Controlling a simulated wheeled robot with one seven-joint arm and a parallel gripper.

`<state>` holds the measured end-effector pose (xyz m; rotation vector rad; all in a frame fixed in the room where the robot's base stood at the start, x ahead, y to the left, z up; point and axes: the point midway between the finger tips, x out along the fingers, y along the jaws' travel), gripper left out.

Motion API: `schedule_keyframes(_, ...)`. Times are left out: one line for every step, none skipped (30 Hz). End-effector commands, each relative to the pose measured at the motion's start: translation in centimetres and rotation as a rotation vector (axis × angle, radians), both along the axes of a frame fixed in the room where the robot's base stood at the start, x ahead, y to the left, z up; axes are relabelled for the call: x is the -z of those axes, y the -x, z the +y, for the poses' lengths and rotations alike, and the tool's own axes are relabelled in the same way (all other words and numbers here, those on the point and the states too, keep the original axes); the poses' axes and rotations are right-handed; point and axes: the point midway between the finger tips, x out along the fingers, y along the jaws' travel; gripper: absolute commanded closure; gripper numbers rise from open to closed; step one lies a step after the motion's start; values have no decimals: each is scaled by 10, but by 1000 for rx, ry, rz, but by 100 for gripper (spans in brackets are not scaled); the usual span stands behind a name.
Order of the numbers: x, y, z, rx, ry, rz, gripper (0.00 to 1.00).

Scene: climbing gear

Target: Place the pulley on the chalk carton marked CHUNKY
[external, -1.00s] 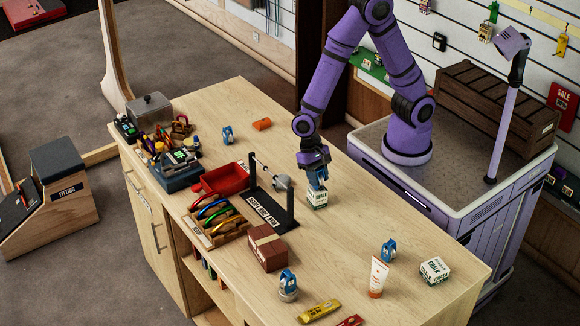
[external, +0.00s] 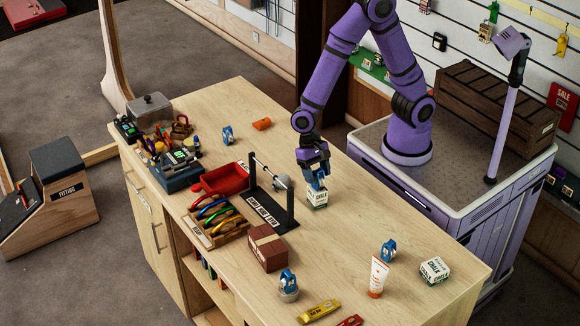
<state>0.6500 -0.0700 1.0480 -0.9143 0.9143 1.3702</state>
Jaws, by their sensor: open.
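A blue pulley (external: 318,185) sits upright on top of a small white-and-green chalk carton (external: 317,201) in the middle of the table; they appear to touch. The carton's lettering is too small to read here. My gripper (external: 315,168) points down just above the pulley, open, with its fingers around or beside the pulley's upper part, which they partly hide. A second chalk carton (external: 434,270) lies at the right end of the table, its marking not clearly legible. Other blue pulleys stand at the back left (external: 228,135), at the right (external: 388,250) and at the front (external: 288,281).
A black stand with a bar (external: 271,205) is close left of the carton. A brown box (external: 267,248), a red tray (external: 226,179) and a rack of carabiners (external: 215,222) are further left. A white tube (external: 378,276) stands at the right.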

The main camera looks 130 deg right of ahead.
Motion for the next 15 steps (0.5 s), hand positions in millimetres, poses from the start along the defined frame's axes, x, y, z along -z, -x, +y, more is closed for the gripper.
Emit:
schedule_keyframes(-9, -1, -4, 0, 1, -5, 42)
schedule_keyframes(-15, 0, -6, -1, 1, -5, 42)
schedule_keyframes(-22, -1, -9, 1, 2, -5, 42)
schedule_keyframes(-28, -1, -11, -1, 1, -6, 42)
schedule_keyframes(-34, -1, -14, 1, 1, -7, 42)
schedule_keyframes(-42, -1, -17, 0, 1, -5, 42)
schedule_keyframes(-48, -1, -19, 0, 2, -6, 42)
schedule_keyframes(-53, -1, -22, 0, 1, -5, 42)
schedule_keyframes(-60, -1, -25, 1, 1, -5, 42)
schedule_keyframes(-65, 0, -27, 1, 1, -5, 42)
schedule_keyframes(-69, 0, -29, 0, 2, -4, 42)
schedule_keyframes(-75, 0, -31, 0, 1, -3, 42)
schedule_keyframes(-79, 0, -33, 1, 1, -4, 42)
schedule_keyframes(-82, 0, -34, 1, 1, -4, 42)
schedule_keyframes(-86, 0, -36, 0, 1, -2, 42)
